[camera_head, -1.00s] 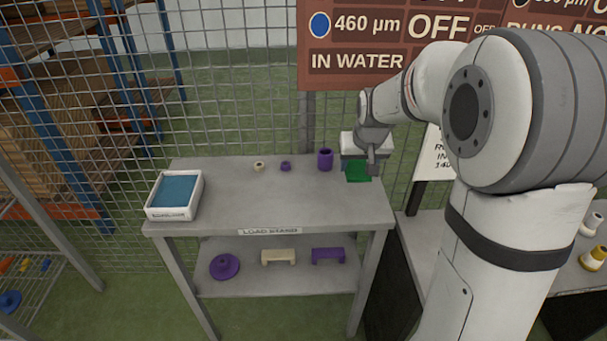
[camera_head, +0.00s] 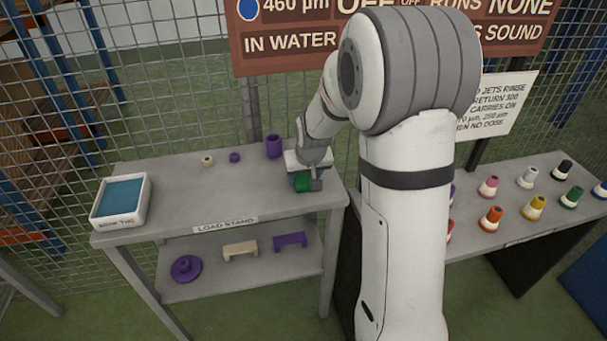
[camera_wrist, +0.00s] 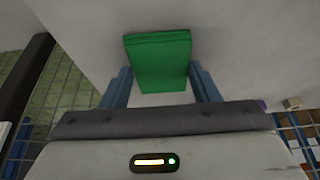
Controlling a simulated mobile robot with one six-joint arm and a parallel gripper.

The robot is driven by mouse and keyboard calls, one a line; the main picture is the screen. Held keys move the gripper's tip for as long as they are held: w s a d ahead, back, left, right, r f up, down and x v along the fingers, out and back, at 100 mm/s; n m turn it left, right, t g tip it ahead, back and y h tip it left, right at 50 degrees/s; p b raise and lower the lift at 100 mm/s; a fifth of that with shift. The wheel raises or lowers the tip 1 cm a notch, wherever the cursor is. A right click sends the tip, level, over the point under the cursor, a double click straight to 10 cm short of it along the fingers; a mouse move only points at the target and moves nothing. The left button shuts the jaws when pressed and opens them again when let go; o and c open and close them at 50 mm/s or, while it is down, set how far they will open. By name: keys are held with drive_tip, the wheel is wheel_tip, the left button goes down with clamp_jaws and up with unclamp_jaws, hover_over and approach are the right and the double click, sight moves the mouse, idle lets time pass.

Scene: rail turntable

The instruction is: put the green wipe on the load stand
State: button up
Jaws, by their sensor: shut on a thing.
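The green wipe (camera_head: 302,181) is a small green block at the right end of the load stand's top. My gripper (camera_head: 308,180) is over that end, pointing down, shut on the wipe. In the wrist view the green wipe (camera_wrist: 159,58) sits between the two blue fingers of my gripper (camera_wrist: 163,85), with the pale grey surface behind it. The load stand (camera_head: 190,201) is a grey two-level table with a name label on its front edge. I cannot tell whether the wipe touches the top or hangs just above it.
A white tray with a blue inside (camera_head: 121,222) stands at the stand's left end. A purple cup (camera_head: 274,146), a purple ring (camera_head: 234,157) and a cream ring (camera_head: 207,160) stand along the back. Wire mesh (camera_head: 180,100) rises behind. The top's middle is clear.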

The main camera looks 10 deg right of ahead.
drive_tip(key=shift+f, duration=0.15)
drive_tip(key=o, duration=1)
drive_tip(key=shift+c, duration=0.2)
drive_tip(key=shift+r, duration=0.5)
drive_tip(key=p+v, duration=0.1)
drive_tip(key=v, duration=1)
drive_tip(key=s+g, duration=0.2)
drive_tip(key=s, duration=2)
drive_tip(key=shift+s+a+r, duration=0.2)
drive_tip(key=shift+a, duration=0.15)
